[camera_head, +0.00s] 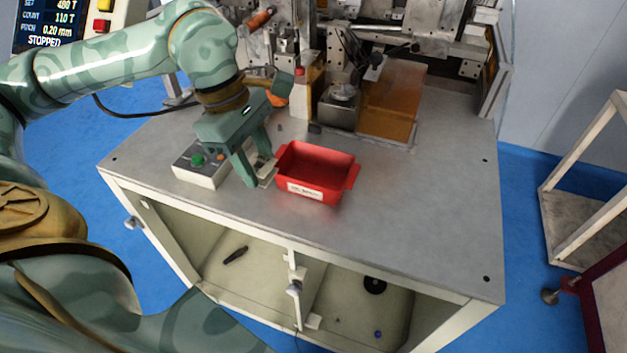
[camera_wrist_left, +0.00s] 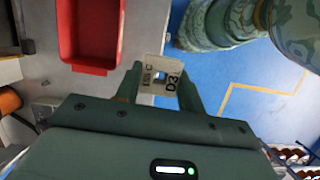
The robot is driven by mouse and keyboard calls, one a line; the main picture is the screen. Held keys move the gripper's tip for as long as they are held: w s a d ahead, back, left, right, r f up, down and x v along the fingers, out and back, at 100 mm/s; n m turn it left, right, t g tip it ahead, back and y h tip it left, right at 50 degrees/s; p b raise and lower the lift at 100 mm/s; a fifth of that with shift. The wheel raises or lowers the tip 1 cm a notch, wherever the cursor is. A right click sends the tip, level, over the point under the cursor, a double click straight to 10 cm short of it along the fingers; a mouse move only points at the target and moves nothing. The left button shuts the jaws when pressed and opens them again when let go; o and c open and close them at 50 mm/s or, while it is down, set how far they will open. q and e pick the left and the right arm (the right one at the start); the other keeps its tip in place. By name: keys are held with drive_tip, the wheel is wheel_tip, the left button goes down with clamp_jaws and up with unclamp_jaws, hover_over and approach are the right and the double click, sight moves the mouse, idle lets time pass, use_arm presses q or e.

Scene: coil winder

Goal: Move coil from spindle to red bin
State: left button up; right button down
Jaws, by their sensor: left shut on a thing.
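My left gripper (camera_head: 262,175) points down just left of the red bin (camera_head: 316,168), above the grey worktop. It is shut on a small pale coil (camera_head: 267,169), which sits between the fingertips. I cannot make out the spindle clearly among the machine parts. My right gripper is not in view.
A control box (camera_head: 199,166) with a green button stands left of my left gripper. The winder machine (camera_head: 340,103) fills the back of the worktop. The worktop (camera_head: 425,205) is clear to the right of the bin. A display (camera_head: 45,25) at upper left reads STOPPED.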

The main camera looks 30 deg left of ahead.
use_arm(q)
drive_tip(key=w+f, duration=0.4)
drive_tip(key=w, duration=0.5)
drive_tip(key=b, duration=0.2)
hover_over(317, 182)
drive_tip(key=s+a, duration=0.1)
wheel_tip(317, 182, down, 5)
drive_tip(key=shift+r, duration=0.1)
drive_tip(key=shift+w+f, duration=0.15)
drive_tip(key=shift+f, duration=0.1)
drive_tip(key=shift+w+f, duration=0.2)
drive_tip(key=shift+f, duration=1.6)
drive_tip(key=shift+f+b, duration=0.1)
drive_tip(key=shift+b, duration=0.2)
drive_tip(key=o, duration=0.9)
drive_tip(key=shift+o, duration=0.2)
drive_tip(key=p+v, duration=0.2)
drive_tip(key=v, duration=1)
drive_tip(key=shift+p, duration=0.3)
